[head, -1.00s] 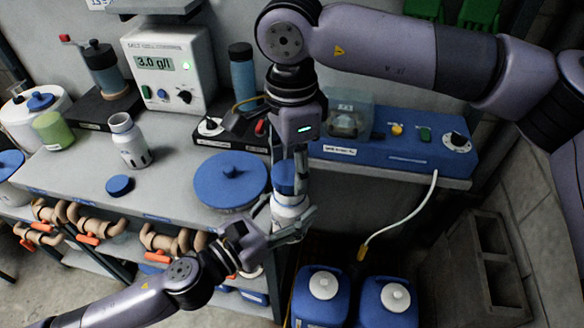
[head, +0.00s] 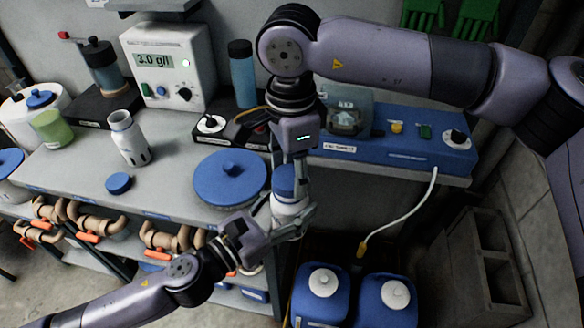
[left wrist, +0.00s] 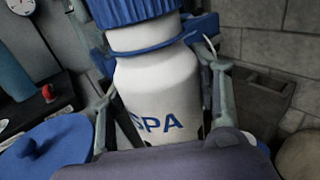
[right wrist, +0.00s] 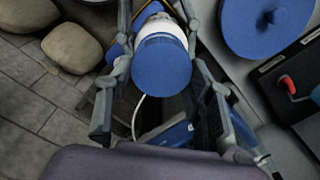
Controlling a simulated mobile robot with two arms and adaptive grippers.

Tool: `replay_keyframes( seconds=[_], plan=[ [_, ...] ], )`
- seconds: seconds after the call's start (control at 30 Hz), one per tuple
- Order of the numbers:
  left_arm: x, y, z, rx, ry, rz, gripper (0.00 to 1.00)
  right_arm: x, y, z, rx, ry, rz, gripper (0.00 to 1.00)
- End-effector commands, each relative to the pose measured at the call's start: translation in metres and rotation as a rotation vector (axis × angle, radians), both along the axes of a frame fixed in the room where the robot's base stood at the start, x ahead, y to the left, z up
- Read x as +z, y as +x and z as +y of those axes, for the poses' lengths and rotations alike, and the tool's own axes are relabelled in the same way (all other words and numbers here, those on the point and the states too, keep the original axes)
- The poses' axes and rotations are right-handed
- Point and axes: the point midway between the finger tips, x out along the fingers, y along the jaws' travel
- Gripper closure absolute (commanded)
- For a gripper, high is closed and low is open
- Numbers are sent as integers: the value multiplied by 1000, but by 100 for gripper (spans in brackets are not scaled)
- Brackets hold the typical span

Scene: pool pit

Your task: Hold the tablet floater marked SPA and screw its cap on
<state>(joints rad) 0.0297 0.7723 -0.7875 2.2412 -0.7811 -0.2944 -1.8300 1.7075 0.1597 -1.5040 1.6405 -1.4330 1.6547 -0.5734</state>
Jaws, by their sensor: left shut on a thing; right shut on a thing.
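The white tablet floater marked SPA (left wrist: 155,95) is upright in my left gripper (head: 290,222), at the front edge of the bench. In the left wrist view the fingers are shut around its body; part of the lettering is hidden. A blue ring (left wrist: 150,45) circles its shoulder. The ribbed blue cap (left wrist: 132,10) is directly above the ring, at the neck; it also shows in the right wrist view (right wrist: 162,65). My right gripper (head: 286,172) points down from above and is shut on the cap. I cannot tell whether the threads are engaged.
A second white floater (head: 129,138) stands open on the bench, with a loose blue cap (head: 118,183) nearby. A large blue lid (head: 231,180) lies left of my grippers. A blue control box (head: 400,155) is to the right. Blue canisters (head: 320,295) stand below.

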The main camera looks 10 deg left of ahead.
Motion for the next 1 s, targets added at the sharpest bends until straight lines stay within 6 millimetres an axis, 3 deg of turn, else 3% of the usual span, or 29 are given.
replay_keyframes(
  seconds=[0.5,0.53,0.63,0.77,1.0],
  plan=[
    [1,0,0,0,-1,-2,94,-11,0,0,0,0,1,66],
    [1,0,0,0,-1,-2,100,-10,0,0,-1,0,1,66],
    [1,0,0,0,-1,-1,100,-10,0,0,-33,0,0,66],
    [1,0,0,0,-1,-1,100,-10,-1,0,-205,0,0,66],
    [0,0,0,0,0,-1,100,-10,-4,0,-702,2,-3,66]
  ],
)
